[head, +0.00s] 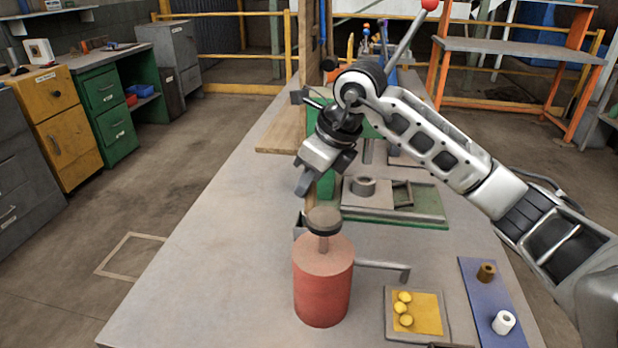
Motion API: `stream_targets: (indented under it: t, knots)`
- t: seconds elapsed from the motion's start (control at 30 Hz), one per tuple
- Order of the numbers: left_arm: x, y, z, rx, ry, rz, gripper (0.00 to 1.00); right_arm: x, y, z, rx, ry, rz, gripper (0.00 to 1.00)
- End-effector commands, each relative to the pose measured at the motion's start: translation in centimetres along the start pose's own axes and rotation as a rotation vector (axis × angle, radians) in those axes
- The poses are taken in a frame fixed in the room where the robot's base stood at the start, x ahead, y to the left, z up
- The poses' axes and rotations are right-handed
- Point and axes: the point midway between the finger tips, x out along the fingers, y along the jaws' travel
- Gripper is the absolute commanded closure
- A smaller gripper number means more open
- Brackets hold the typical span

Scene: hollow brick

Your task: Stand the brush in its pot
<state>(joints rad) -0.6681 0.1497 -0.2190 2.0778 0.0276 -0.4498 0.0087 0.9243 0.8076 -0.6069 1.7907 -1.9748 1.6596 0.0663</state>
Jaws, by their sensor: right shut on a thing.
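My right gripper (322,174) hangs over the middle of the bench, pointing down and to the left. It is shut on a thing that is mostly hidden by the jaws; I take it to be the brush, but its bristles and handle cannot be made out. I cannot tell for sure which thing is the pot. A short grey hollow cylinder (363,188) stands on a green-edged board, right of and below the gripper in the picture, apart from it. My left gripper is not in view.
A red can (322,289) with a dark dish on top stands just in front of the gripper. The bench's left half (210,265) is clear.

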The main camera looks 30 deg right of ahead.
Motion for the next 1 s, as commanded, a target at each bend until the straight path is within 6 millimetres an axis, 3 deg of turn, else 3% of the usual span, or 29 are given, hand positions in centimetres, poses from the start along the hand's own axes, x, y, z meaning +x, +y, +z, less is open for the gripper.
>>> stream_targets:
  t: [1.0]
  knots:
    - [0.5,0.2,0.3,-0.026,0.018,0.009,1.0,1.8,0.0,-0.8,0.0,0.001,0.0,1.0]
